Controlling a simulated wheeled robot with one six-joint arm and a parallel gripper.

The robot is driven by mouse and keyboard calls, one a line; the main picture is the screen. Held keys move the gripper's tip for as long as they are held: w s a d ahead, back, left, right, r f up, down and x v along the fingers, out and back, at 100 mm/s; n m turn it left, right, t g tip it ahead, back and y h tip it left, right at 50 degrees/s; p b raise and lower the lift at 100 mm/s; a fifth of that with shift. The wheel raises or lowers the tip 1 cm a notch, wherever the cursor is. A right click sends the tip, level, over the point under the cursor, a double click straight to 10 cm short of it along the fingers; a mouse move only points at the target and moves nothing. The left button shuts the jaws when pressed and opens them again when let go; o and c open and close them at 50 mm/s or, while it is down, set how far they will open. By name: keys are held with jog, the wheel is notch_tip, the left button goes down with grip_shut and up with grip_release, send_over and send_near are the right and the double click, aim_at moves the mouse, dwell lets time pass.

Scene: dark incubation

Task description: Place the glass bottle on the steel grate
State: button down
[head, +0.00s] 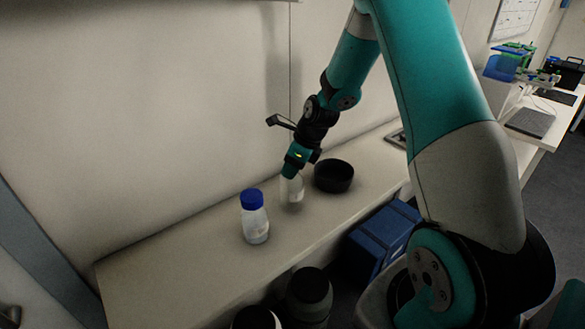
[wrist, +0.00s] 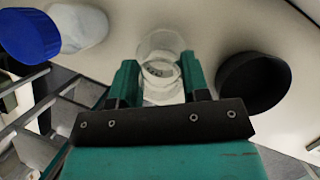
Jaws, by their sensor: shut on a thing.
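A clear glass vessel, which I take as the glass bottle (head: 293,190), is at the bench under my gripper (head: 291,173). My gripper is shut on it, with a finger on each side; the vessel (wrist: 160,50) shows between the fingers in the wrist view. It looks upright, and I cannot tell whether its base touches the bench. A flat metal-edged piece (head: 397,139), perhaps the steel grate, lies farther right along the bench, partly hidden by my arm.
A white bottle with a blue cap (head: 254,217) stands left of my gripper. A black round bowl (head: 333,176) is close on the right. The pale bench (head: 180,270) has free room at its left end. A wall runs behind it. A blue box (head: 383,238) is below the front edge.

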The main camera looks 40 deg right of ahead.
jog(key=shift+f, duration=0.85)
jog(key=shift+f, duration=0.15)
jog(key=c, duration=0.6)
grip_release()
